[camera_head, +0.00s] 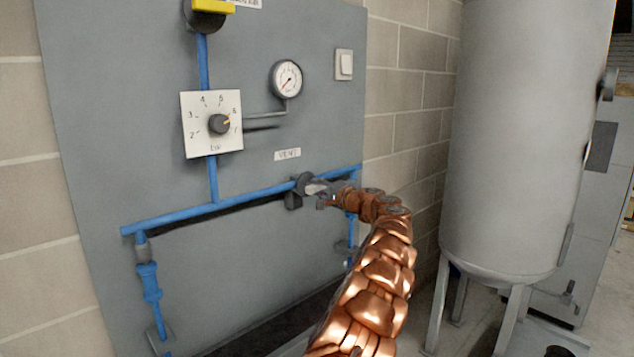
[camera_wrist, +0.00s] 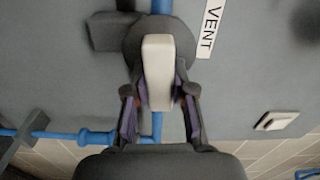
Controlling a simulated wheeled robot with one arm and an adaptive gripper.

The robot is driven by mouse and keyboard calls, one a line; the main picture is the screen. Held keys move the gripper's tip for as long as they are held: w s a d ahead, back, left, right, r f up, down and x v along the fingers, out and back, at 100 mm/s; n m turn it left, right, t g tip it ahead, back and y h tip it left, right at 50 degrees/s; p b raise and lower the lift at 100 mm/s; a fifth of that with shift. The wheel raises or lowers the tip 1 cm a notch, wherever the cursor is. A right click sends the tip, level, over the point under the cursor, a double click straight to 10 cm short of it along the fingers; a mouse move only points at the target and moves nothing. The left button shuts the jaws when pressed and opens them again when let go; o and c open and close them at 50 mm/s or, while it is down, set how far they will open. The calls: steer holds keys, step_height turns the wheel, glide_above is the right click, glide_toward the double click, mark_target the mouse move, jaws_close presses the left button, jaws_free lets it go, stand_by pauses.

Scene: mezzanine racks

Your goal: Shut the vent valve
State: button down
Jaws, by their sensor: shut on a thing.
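The vent valve (camera_wrist: 137,45) sits on a blue pipe on the grey panel, with a dark round body and a pale lever handle (camera_wrist: 158,70). In the wrist view the handle lies in line with the pipe. My gripper (camera_wrist: 159,92) has one finger on each side of the handle and is shut on it. In the head view the valve (camera_head: 304,183) is below the VENT label (camera_head: 287,155), and my gripper (camera_head: 326,194) partly hides the handle.
A square dial (camera_head: 212,124), a round gauge (camera_head: 286,78) and a white switch (camera_head: 344,64) are on the panel (camera_head: 110,100). A yellow handle (camera_head: 212,6) is at the top. A large grey tank (camera_head: 525,140) on legs stands close to the right of my arm.

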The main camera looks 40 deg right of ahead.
steer(key=shift+f+m+p, duration=0.1)
steer(key=shift+m+p, duration=0.2)
steer(key=shift+m, duration=0.2)
steer(key=c, duration=1)
jaws_free()
steer(key=shift+o, duration=0.2)
steer(key=shift+s+r, duration=0.2)
steer(key=shift+s, duration=0.95)
steer(key=s, duration=0.9)
steer(key=shift+s+f, duration=0.2)
steer(key=shift+s, duration=0.15)
steer(key=shift+a, duration=0.1)
steer(key=shift+a, duration=0.1)
